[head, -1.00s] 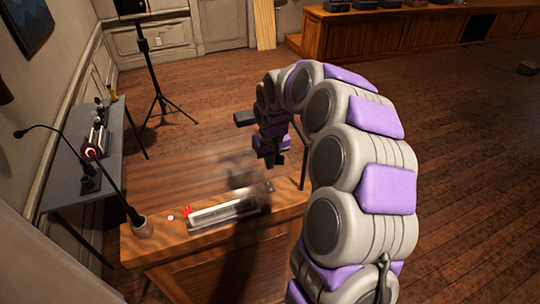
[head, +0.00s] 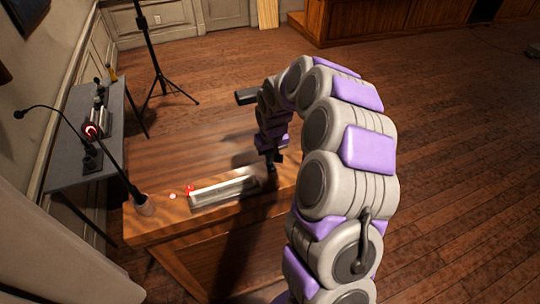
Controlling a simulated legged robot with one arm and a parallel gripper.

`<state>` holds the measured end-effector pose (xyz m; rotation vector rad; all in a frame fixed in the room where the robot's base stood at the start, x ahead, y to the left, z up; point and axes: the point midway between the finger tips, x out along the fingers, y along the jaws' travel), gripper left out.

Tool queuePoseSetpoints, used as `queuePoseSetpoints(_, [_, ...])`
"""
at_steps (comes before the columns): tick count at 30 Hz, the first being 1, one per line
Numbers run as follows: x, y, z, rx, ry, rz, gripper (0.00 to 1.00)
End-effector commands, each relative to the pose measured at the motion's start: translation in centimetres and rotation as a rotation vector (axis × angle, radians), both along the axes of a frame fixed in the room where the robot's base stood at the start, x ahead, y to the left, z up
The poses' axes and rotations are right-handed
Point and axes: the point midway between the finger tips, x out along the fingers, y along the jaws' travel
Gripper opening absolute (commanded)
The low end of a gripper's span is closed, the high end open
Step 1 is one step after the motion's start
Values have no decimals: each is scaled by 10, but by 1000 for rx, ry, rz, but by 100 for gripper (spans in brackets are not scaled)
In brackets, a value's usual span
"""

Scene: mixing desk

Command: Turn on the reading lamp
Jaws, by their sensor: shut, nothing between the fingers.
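My gripper (head: 271,167) points down, shut and empty, just beyond the fixture's right end, close to the desk top. Whether its tips touch anything there is too small to tell. The arm hides part of the desk's right side.
A grey side table (head: 70,165) holds another thin gooseneck (head: 50,115) and small gear. A black tripod stand (head: 158,70) stands behind. The floor at right is open.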

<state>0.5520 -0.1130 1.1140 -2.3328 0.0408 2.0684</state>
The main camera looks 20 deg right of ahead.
Motion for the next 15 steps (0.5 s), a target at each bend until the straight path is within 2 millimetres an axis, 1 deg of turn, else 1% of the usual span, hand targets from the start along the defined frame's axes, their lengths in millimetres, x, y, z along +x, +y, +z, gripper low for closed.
queuePoseSetpoints(6, [3,-1,-5,0,65,-1,0])
queuePoseSetpoints(15, [1,0,-8,2,64,0,0])
